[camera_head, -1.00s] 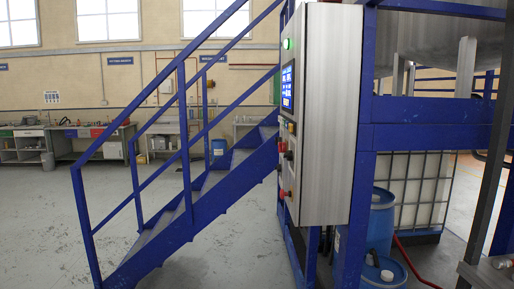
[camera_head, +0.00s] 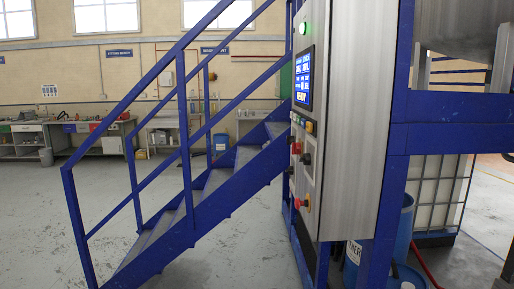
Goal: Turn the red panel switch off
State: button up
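A grey metal control cabinet (camera_head: 350,120) stands right of centre, its control face seen at a steep angle. On that face, a red knob (camera_head: 296,148) sits below the row of small buttons, beside a black knob (camera_head: 306,159). Lower down is another red control (camera_head: 298,203), seemingly on a yellow backing. I cannot tell which red one is the panel switch, nor its setting. A lit screen (camera_head: 303,78) and a glowing green lamp (camera_head: 302,28) are above. My gripper is not in view.
Blue stairs with railings (camera_head: 190,215) rise directly left of the cabinet. A blue frame (camera_head: 440,108) stands to its right, with blue drums (camera_head: 404,225) and a caged white tank (camera_head: 437,190) below. Open grey floor (camera_head: 50,215) lies left of the stairs.

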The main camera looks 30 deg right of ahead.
aim_at(297, 147)
jog(key=u, duration=0.4)
jog(key=i, duration=1.65)
jog(key=z, duration=0.05)
